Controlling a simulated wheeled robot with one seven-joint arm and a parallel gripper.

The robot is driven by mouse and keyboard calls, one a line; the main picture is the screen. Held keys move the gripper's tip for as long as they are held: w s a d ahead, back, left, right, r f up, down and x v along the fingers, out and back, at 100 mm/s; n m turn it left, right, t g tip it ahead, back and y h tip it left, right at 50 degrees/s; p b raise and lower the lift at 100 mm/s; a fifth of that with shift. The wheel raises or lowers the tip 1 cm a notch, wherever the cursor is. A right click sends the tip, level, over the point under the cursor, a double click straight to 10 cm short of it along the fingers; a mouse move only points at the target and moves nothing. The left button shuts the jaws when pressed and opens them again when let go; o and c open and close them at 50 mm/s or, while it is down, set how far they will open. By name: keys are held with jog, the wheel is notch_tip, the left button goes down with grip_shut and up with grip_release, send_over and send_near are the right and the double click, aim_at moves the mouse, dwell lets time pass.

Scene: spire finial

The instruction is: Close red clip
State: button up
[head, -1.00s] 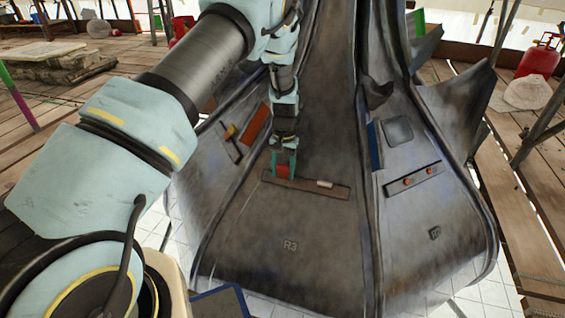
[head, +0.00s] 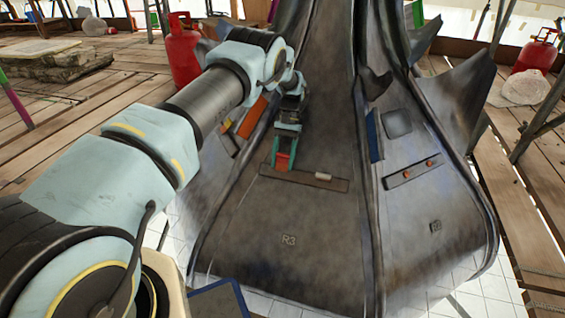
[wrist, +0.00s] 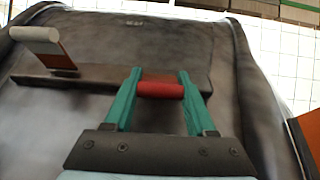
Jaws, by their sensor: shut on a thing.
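The red clip (head: 283,161) is at the left end of a brown bar (head: 305,178) on the dark spire panel marked R3. In the wrist view its red cylindrical grip (wrist: 160,90) lies between my gripper's two teal fingers. My gripper (head: 285,154) is shut on it; the gripper also shows in the wrist view (wrist: 160,76). A reddish-brown plate (wrist: 162,77) shows just behind the grip. Whether the clip lies flat against the bar cannot be told.
A second clip with a pale grip (head: 323,177) is on the same bar; in the wrist view it stands raised from it (wrist: 38,36). A bar with two orange knobs (head: 415,173) is on the right panel. A raised ridge (head: 362,140) separates the panels.

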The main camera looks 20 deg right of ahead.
jog(key=shift+f, duration=0.1)
jog(key=o, duration=1.4)
jog(key=shift+c, duration=0.2)
jog(key=v, duration=0.8)
jog(key=shift+p, duration=0.4)
jog(key=shift+w+d+b, duration=0.15)
jog(key=shift+d+b, duration=0.05)
jog(key=shift+b, duration=0.6)
jog(key=shift+w+d+b, duration=0.15)
jog(key=shift+b, duration=0.3)
jog(key=shift+w+d+r+b, duration=0.1)
jog(key=shift+w+r+b, duration=0.05)
jog(key=shift+r+b, duration=1)
jog(key=shift+r, duration=0.15)
